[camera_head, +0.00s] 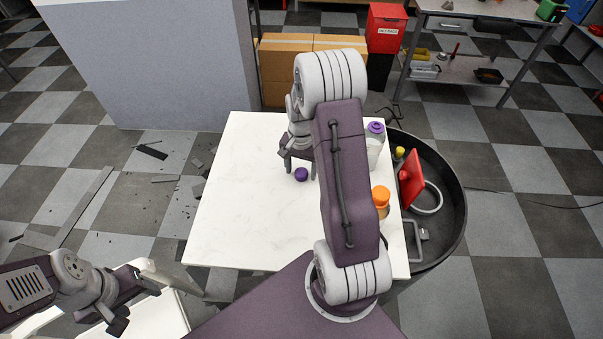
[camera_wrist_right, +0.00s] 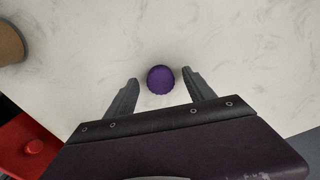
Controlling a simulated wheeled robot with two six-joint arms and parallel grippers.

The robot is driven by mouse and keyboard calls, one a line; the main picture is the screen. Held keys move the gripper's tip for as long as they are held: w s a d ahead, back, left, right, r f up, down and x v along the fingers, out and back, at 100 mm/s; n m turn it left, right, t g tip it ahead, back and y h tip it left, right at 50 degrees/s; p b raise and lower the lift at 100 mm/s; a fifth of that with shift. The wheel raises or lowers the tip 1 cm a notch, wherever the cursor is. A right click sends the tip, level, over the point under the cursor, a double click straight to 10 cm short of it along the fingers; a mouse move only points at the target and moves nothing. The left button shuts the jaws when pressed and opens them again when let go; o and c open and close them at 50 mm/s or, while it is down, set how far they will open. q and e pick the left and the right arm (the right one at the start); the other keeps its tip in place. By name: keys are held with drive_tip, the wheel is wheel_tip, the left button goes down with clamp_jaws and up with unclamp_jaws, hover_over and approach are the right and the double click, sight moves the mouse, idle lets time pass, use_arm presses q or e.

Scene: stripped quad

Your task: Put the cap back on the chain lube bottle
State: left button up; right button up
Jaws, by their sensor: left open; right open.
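A loose purple cap (camera_head: 301,174) lies on the white table (camera_head: 230,200). My right gripper (camera_head: 300,168) is open above it. In the right wrist view the cap (camera_wrist_right: 160,80) sits between the two spread fingers (camera_wrist_right: 160,77), with gaps on both sides. A pale bottle with a purple top (camera_head: 375,128) stands at the table's right edge, partly hidden by my right arm. An orange-capped bottle (camera_head: 381,195) stands nearer, also partly hidden. I cannot tell which is the chain lube bottle. My left gripper (camera_head: 138,308) is open and empty at the lower left, away from the table.
A round black tub (camera_head: 455,215) right of the table holds a red object (camera_head: 411,178) and other items. Cardboard boxes (camera_head: 285,60) and a red bin (camera_head: 386,27) stand behind. The table's left side is clear. Dark debris (camera_head: 152,152) lies on the floor.

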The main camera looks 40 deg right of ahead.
sight(301, 172)
drive_tip(key=shift+f, duration=0.45)
clamp_jaws()
drive_tip(key=shift+r, duration=0.1)
drive_tip(key=shift+r, duration=0.6)
wheel_tip(301, 172, up, 3)
drive_tip(key=shift+r, duration=0.1)
drive_tip(key=s+d+r, duration=0.6)
drive_tip(key=d, duration=0.3)
drive_tip(key=shift+s+d+r+b, duration=0.25)
drive_tip(key=shift+s+d+b, duration=0.1)
drive_tip(key=shift+b, duration=0.1)
